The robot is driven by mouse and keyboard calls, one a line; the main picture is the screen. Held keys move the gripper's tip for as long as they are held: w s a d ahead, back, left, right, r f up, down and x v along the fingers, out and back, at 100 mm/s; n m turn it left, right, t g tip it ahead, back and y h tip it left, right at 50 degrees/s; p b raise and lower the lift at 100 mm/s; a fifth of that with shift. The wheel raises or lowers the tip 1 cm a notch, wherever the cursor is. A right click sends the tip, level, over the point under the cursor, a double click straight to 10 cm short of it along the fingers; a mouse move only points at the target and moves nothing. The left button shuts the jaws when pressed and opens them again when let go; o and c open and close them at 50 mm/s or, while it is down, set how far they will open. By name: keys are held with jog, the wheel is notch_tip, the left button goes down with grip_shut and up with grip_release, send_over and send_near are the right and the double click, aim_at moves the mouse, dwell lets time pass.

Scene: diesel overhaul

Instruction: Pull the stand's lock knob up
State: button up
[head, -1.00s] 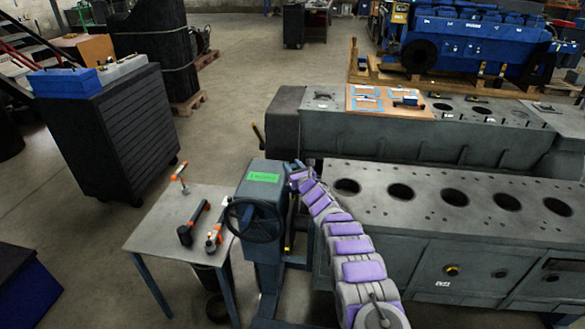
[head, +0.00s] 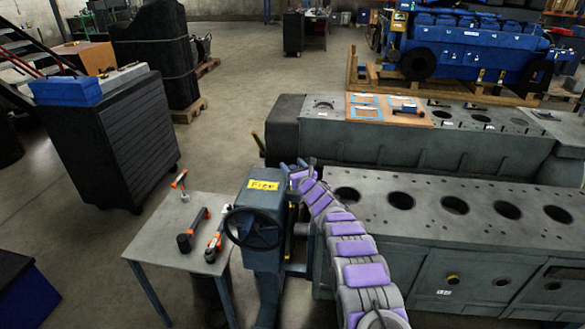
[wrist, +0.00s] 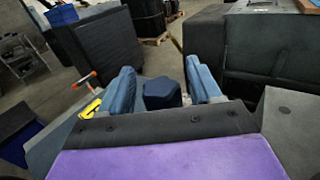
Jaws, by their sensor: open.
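The blue-grey stand (head: 265,215) carries a black handwheel (head: 252,229) and a yellow label (head: 263,185) that appears to read "Free". In the wrist view, the dark blue lobed lock knob (wrist: 162,94) sits between the two blue fingers of my gripper (wrist: 161,72). The fingers are open, with a visible gap on each side of the knob. In the head view, my gripper (head: 300,167) is at the right side of the stand's top, and the knob cannot be made out there. The knob's shaft is hidden.
A small table (head: 180,228) with orange-and-black tools stands left of the stand. The grey engine block (head: 425,213) with round bores is close on the right.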

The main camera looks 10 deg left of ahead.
jog(key=shift+s+d, duration=0.1)
jog(key=shift+s, duration=0.05)
jog(key=p+v, duration=0.2)
jog(key=v, duration=1.5)
dwell(0.3)
dwell(0.4)
jog(key=s+d+r+m+g+h, duration=0.35)
jog(key=s+d+m, duration=0.4)
jog(key=m, duration=0.35)
jog(key=s+d+r+m+g+h, duration=0.3)
jog(key=s+d+r+m+h, duration=0.25)
jog(key=s+m, duration=0.4)
jog(key=s+d+r+m+g, duration=0.1)
jog(key=s+m+g, duration=0.4)
jog(key=s+m, duration=0.6)
jog(key=s+d+r+m+g, duration=0.2)
jog(key=s+m+g, duration=0.3)
jog(key=s, duration=2.8)
jog(key=m, duration=0.6)
jog(key=shift+d+h, duration=0.3)
